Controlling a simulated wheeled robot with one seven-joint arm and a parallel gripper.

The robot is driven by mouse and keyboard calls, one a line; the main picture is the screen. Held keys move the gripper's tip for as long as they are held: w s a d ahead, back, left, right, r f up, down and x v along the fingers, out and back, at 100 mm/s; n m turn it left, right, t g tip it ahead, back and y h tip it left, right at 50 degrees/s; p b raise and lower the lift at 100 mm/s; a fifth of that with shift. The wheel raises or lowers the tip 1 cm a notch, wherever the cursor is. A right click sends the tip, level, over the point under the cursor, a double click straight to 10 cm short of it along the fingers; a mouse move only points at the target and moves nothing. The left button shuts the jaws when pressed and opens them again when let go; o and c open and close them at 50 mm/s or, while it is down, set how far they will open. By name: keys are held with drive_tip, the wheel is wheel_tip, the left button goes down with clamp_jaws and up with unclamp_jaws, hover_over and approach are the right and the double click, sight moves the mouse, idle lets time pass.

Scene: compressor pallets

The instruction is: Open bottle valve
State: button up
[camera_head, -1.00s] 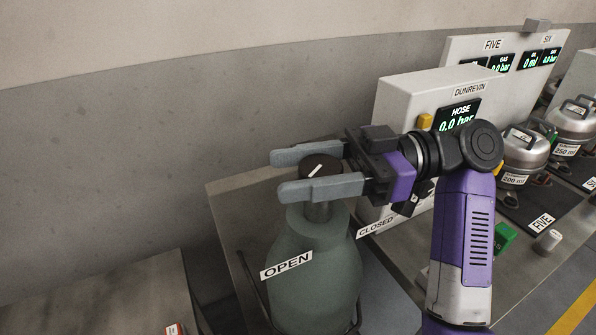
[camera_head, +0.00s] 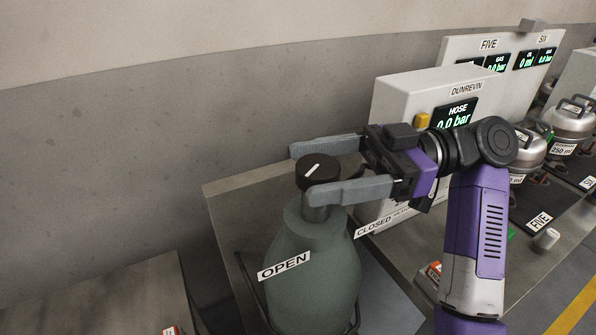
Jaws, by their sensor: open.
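The green-grey gas bottle (camera_head: 312,262) stands upright on the bench at the lower middle. On its neck is a dark round valve knob (camera_head: 318,172) with a white pointer line running diagonally. An OPEN label (camera_head: 285,266) is at the bottle's left and a CLOSED label (camera_head: 375,228) at its right. My gripper (camera_head: 308,173) comes in from the right and is open. One grey finger is behind the knob and the other in front of and below it. I cannot tell whether either finger touches the knob.
A DUNREVIN box (camera_head: 402,112) with a hose display reading 0.0 bar stands behind my arm. Displays marked FIVE (camera_head: 488,44) and SIX, and metal canisters (camera_head: 569,122), are at the right. The wall behind the bottle is bare.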

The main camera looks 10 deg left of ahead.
sight(338, 167)
drive_tip(key=shift+v, duration=2.25)
